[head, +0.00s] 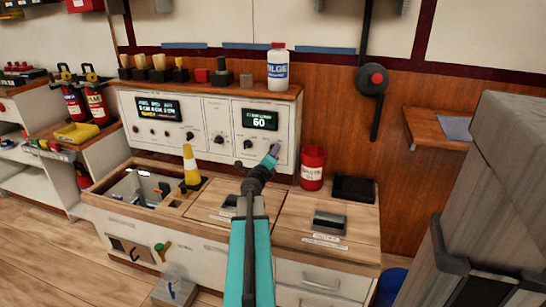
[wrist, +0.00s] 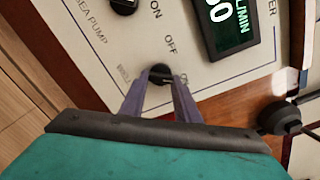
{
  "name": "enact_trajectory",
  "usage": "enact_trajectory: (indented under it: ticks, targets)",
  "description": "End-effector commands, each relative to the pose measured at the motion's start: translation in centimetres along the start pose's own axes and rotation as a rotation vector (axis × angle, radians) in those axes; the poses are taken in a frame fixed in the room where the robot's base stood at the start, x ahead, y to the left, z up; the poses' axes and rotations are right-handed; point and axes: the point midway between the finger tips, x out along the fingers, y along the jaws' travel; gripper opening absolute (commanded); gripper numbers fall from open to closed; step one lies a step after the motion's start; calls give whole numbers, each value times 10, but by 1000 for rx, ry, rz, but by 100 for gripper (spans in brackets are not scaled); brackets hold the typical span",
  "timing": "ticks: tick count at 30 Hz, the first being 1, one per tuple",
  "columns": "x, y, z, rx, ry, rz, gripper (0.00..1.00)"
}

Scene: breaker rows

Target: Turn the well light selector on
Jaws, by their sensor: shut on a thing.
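The well light selector is a small black round knob (wrist: 160,74) on the white panel in the wrist view. A partly covered label that seems to begin "WELL" is beside it. "OFF" is printed above it, and a partly hidden mark, perhaps "ON", is at its right. My gripper (wrist: 160,90) is shut on the knob, one finger on each side. Which mark the knob points to cannot be told. In the head view my gripper (head: 273,151) reaches the lower right of the panel (head: 285,130) and hides the knob.
A sea pump knob (wrist: 123,5) sits close by on the panel. A lit display (head: 260,119) reads 60. A white bottle (head: 278,68) stands on the shelf above.

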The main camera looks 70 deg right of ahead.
Motion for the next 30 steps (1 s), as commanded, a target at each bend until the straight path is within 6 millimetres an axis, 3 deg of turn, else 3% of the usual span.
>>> enact_trajectory:
  ticks: [9, 23, 24, 26, 30]
  targets:
    - [0, 1, -2, 124, 3, -2, 7]
    - [0, 0, -1, 139, 3, -2, 7]
    - [0, 0, -1, 139, 3, -2, 36]
    - [0, 0, -1, 139, 3, -2, 46]
    - [0, 0, -1, 137, 2, -1, 47]
